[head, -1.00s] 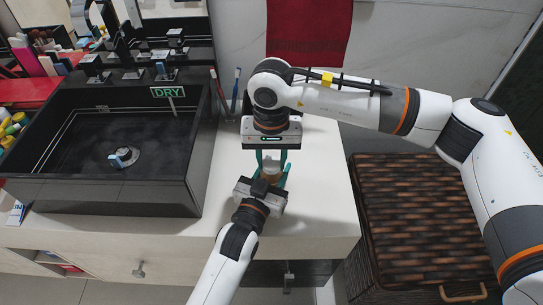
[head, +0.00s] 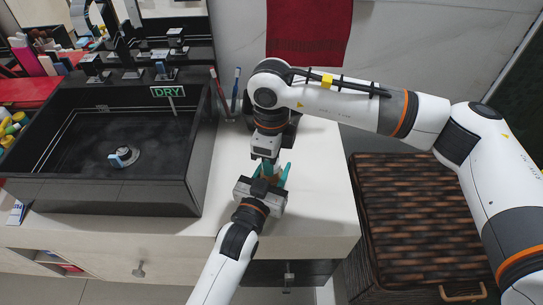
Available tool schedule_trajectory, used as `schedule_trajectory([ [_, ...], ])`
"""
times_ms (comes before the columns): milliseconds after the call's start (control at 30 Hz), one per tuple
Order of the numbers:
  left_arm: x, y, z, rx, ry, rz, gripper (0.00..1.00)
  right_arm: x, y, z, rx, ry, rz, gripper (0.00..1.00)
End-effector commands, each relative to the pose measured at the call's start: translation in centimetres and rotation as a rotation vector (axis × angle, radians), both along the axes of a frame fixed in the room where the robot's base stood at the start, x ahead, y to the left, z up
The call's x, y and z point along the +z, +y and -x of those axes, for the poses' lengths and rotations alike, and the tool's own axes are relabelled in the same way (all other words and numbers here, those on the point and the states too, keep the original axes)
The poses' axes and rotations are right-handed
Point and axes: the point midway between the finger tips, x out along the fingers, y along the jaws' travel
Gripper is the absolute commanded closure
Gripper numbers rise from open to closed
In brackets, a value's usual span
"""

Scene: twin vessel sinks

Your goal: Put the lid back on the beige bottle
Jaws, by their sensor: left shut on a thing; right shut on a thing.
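The beige bottle (head: 271,178) shows only as a small brownish patch between the fingers of my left gripper (head: 272,177), above the white counter. That gripper reaches up from the bottom of the picture, and its teal fingers are shut around the bottle. My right gripper (head: 268,167) comes in from the right and points down, just above the bottle. It is turned edge-on, so its fingers overlap in the picture. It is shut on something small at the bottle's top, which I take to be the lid. The lid itself is hidden by the fingers, so its seating cannot be told.
The white counter (head: 315,190) is clear around the grippers. Toothbrushes (head: 235,90) stand behind. A dark woven basket (head: 420,220) is at right, below the counter.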

Motion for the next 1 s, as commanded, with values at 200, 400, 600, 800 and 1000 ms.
schedule_trajectory([
  [200, -0.02, -0.03, 0.02, -0.001, 0.000, 0.000, 1.00, -0.01, 0.04, -0.03, -0.527, -0.001, -0.002, 0.92],
  [400, -0.02, -0.03, 0.02, -0.001, 0.000, 0.000, 1.00, -0.04, 0.03, -0.03, -0.983, 0.000, -0.002, 0.92],
  [600, -0.01, -0.04, 0.03, -0.001, 0.000, 0.000, 1.00, -0.03, 0.03, -0.06, -1.127, -0.002, -0.002, 0.92],
  [800, -0.02, -0.04, 0.03, -0.001, 0.000, 0.000, 1.00, -0.03, 0.01, -0.06, -1.125, -0.001, -0.001, 0.40],
  [1000, -0.02, -0.03, 0.02, -0.001, 0.000, 0.000, 1.00, -0.05, 0.00, -0.03, -1.124, -0.001, 0.000, 0.39],
])
